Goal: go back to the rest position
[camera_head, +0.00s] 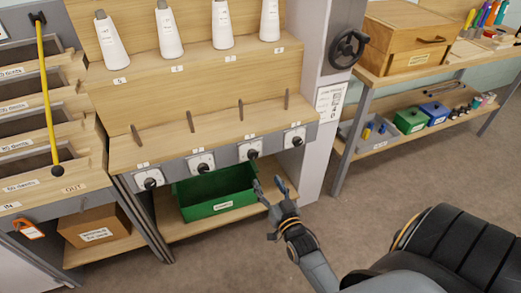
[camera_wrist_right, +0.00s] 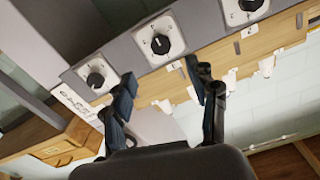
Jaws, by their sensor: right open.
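My right gripper (camera_head: 270,190) is in front of the wooden rack, just right of the green bin and below the row of knobs. It is open and empty. In the right wrist view its two fingers (camera_wrist_right: 163,95) stand apart with nothing between them. Beyond them is the grey strip with white-plated black knobs (camera_wrist_right: 161,44). In the head view the knobs (camera_head: 252,154) line the rack's front edge. My left gripper is not in view.
The green bin (camera_head: 215,209) sits on the low shelf. White cones (camera_head: 167,32) stand on the upper shelf. A handwheel (camera_head: 347,49) is on the white post. A bench (camera_head: 420,62) with boxes stands at right. A cardboard box (camera_head: 94,226) is at lower left. Open floor (camera_head: 375,190) lies between.

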